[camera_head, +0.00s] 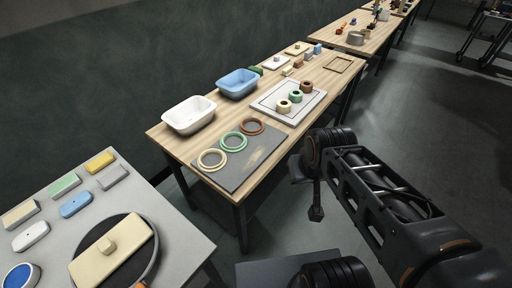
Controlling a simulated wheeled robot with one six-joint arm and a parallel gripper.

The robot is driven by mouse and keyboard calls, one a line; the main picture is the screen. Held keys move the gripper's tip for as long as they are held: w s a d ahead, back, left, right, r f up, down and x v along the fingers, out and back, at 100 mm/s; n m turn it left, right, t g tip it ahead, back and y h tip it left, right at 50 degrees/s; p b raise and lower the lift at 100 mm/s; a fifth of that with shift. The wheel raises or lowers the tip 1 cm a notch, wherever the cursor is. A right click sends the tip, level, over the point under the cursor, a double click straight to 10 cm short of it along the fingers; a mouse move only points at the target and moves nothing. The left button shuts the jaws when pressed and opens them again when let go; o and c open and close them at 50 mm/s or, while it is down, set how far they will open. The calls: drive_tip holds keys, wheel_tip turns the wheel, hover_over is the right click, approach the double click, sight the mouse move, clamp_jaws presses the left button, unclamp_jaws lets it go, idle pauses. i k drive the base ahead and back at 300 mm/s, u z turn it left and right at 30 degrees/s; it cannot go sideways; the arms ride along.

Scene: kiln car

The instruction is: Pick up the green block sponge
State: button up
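A light green block (64,185) lies flat on the grey-white table (178,240) at the lower left. It sits in the back row between a beige block (21,214) and a yellow block (100,161), with nothing touching it. My arm reaches in from the lower right. The dark end of my arm, seemingly my gripper (316,212), hangs over the floor right of the wooden table, far from the green block. Its fingers are too small and dark to tell open from shut. I see nothing held.
A blue block (76,204), white block (31,235) and grey block (112,177) lie near the green one. A dark round plate (152,262) bears a large beige slab (112,253). The wooden table (172,146) holds a white basin (189,116), blue basin (238,84) and rings.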

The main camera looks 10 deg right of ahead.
sight(258, 70)
drive_tip(key=z, duration=0.25)
drive_tip(key=k, duration=0.3)
drive_tip(key=z, duration=1)
drive_tip(key=k, duration=1)
drive_tip(key=z, duration=0.7)
drive_tip(key=i, duration=1.5)
drive_tip(key=u, duration=0.5)
drive_tip(key=i, duration=2.05)
drive_tip(key=u, duration=1.25)
drive_tip(key=i, duration=1)
drive_tip(key=u, duration=1.65)
drive_tip(key=i, duration=0.6)
drive_tip(key=u, duration=0.4)
